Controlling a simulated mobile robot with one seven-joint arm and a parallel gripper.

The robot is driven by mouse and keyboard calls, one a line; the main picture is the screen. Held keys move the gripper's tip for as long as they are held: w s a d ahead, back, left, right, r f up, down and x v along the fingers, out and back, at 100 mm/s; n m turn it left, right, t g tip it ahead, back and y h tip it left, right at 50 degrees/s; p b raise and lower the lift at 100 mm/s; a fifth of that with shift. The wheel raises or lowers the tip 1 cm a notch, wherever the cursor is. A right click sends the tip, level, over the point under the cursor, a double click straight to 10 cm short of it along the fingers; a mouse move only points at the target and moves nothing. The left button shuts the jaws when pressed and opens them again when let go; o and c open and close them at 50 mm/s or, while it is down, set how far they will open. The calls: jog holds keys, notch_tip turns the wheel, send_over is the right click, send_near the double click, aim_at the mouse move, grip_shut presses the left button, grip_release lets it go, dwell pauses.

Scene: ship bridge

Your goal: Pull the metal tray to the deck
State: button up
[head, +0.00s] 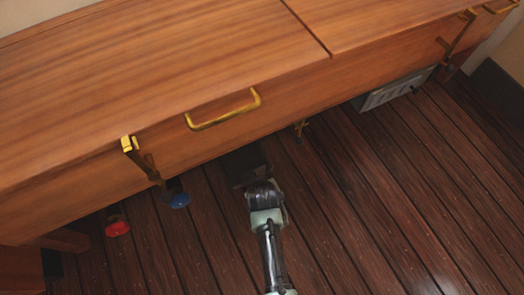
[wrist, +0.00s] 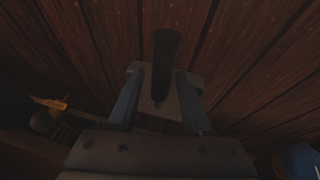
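My gripper (head: 258,180) is low over the dark deck planks (head: 330,185), at the front edge of the wooden bench. A dark, flat piece (head: 245,164) shows just beyond it, partly under the bench; I cannot tell whether it is the metal tray or part of my gripper. In the wrist view the two fingers of my gripper (wrist: 160,82) stand apart. A pale plate and a dark rod (wrist: 166,52) show between them; whether the fingers grip these is unclear. A grey, slotted metal box (head: 393,91) sits under the bench at the right, away from my gripper.
The bench (head: 170,75) overhangs the deck and has a brass handle (head: 223,110) and brass latches. A red round thing (head: 117,228) and a blue one (head: 180,200) are left of my gripper, near the bench's lower edge. The deck to the right is clear.

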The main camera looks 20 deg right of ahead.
grip_shut()
dwell(1.2)
